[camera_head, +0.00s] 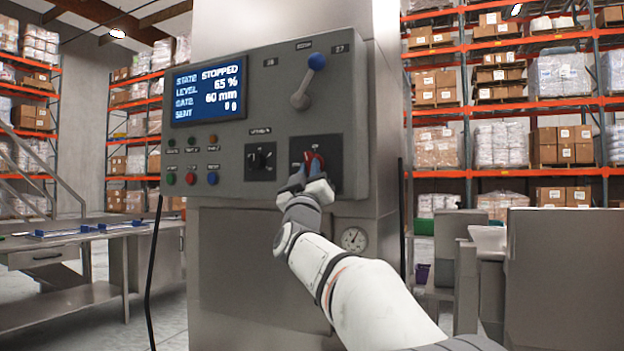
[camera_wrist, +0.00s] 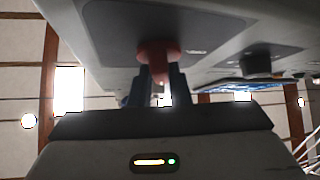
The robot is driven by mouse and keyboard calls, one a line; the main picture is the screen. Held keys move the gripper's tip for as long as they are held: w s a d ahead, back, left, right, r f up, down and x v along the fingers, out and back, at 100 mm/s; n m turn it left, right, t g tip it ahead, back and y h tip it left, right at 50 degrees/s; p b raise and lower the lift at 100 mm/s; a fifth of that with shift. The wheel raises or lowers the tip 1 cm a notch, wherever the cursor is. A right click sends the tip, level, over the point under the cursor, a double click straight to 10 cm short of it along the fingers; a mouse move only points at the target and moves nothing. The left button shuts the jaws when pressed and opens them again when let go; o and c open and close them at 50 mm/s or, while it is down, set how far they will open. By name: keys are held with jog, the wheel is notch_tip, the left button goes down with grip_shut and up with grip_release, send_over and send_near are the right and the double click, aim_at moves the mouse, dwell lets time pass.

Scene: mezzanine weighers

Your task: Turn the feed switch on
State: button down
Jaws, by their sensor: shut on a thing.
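The control panel (camera_head: 230,130) is a grey box on a metal column. A red knob (camera_head: 313,162) sits on a black plate at its lower right; I take it to be the feed switch, though its label is too small to read. My gripper (camera_head: 306,176) is at this knob. In the wrist view my gripper (camera_wrist: 160,88) has its dark fingers on either side of the stem of the red knob (camera_wrist: 158,53), shut on it. The display (camera_head: 208,92) reads STATE STOPPED, LEVEL 65 %, 60 mm. My gripper partly hides the knob's plate in the head view.
A blue-tipped lever (camera_head: 309,80) stands above the knob. A black rotary switch (camera_head: 260,161) sits to its left, with several coloured buttons (camera_head: 191,178) further left. A gauge (camera_head: 354,239) is below. A metal table (camera_head: 60,255) stands left.

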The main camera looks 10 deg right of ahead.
jog(key=shift+w+a+m+g+h, duration=0.15)
jog(key=shift+m+g+h, duration=0.55)
jog(key=shift+m+h, duration=1.15)
jog(key=shift+s+a+m+g+h, duration=0.1)
jog(key=shift+m+g+h, duration=0.6)
jog(key=shift+m+h, duration=1.1)
jog(key=shift+r+m+g+p, duration=0.15)
jog(key=shift+m+g+p, duration=0.15)
jog(key=shift+m, duration=0.45)
jog(key=c, duration=1.4)
grip_release()
jog(key=shift+w, duration=0.1)
jog(key=shift+o, duration=0.2)
jog(key=shift+f, duration=0.2)
jog(key=v, duration=0.7)
jog(key=shift+s+a+f, duration=0.15)
jog(key=shift+s+f, duration=0.1)
